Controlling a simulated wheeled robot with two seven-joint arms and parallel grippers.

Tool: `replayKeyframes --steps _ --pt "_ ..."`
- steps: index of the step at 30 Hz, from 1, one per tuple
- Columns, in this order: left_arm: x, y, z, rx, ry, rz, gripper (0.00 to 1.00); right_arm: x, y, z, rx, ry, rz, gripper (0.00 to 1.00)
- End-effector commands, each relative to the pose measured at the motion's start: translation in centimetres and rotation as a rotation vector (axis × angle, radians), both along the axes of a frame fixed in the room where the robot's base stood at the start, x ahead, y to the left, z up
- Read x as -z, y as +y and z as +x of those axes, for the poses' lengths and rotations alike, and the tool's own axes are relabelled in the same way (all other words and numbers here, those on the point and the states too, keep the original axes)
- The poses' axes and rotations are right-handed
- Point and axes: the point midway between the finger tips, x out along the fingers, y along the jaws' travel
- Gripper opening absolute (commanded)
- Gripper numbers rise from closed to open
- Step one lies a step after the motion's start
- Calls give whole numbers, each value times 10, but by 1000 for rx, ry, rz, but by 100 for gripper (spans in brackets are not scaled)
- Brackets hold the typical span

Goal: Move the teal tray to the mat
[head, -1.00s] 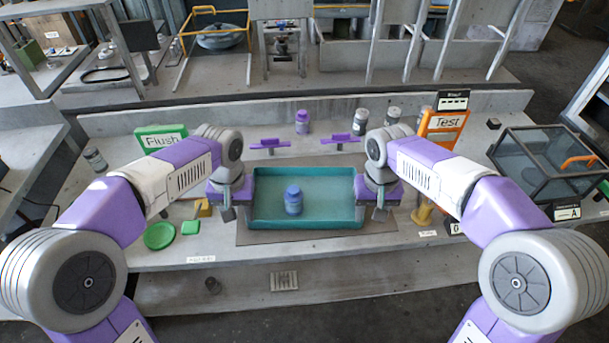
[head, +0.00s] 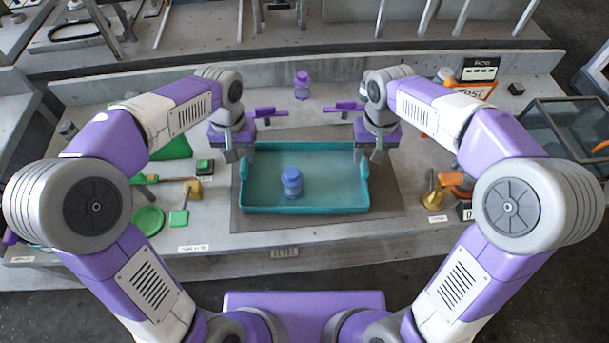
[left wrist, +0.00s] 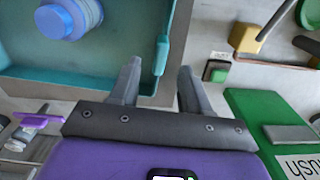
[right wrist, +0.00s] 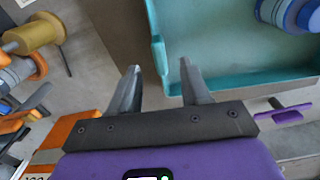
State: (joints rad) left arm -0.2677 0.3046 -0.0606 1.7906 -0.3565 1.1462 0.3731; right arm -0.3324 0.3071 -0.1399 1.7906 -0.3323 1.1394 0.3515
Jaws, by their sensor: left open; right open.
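The teal tray (head: 330,207) stands on the dark grey mat (head: 388,205), whose border shows around it. A blue jar (head: 291,183) stands inside the tray. My left gripper (head: 233,155) is open at the tray's left end. In the left wrist view its fingers (left wrist: 158,85) lie on either side of the tray wall (left wrist: 161,58). My right gripper (head: 372,152) is open at the tray's right end. In the right wrist view its fingers (right wrist: 158,85) also lie on either side of the tray wall (right wrist: 160,50). Finger height over the rim is unclear.
Purple-handled parts (head: 270,112) and a purple jar (head: 302,85) are behind the tray. A green disc (head: 148,221) and yellow pieces lie left. A yellow spool (head: 434,197) and a glass-sided box (head: 565,130) stand right. Bench surface in front of the mat is narrow.

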Motion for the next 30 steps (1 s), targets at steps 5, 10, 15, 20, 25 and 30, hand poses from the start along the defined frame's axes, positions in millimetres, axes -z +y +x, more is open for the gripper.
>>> replayKeyframes --steps 5,10,15,20,25,30 --pt "30 0 -1 -1 4 2 47 30 -1 -1 0 4 -2 47" --pt "49 1 0 -1 3 1 47 49 0 0 0 2 -1 47" --pt "57 0 0 -1 1 0 47 57 0 0 0 0 0 47" --pt "57 0 0 -1 0 0 47 57 0 0 0 0 0 47" --pt "57 0 0 -1 0 0 35 57 0 0 0 0 0 35" --pt "57 0 0 -1 0 1 8 57 0 0 0 0 0 8"
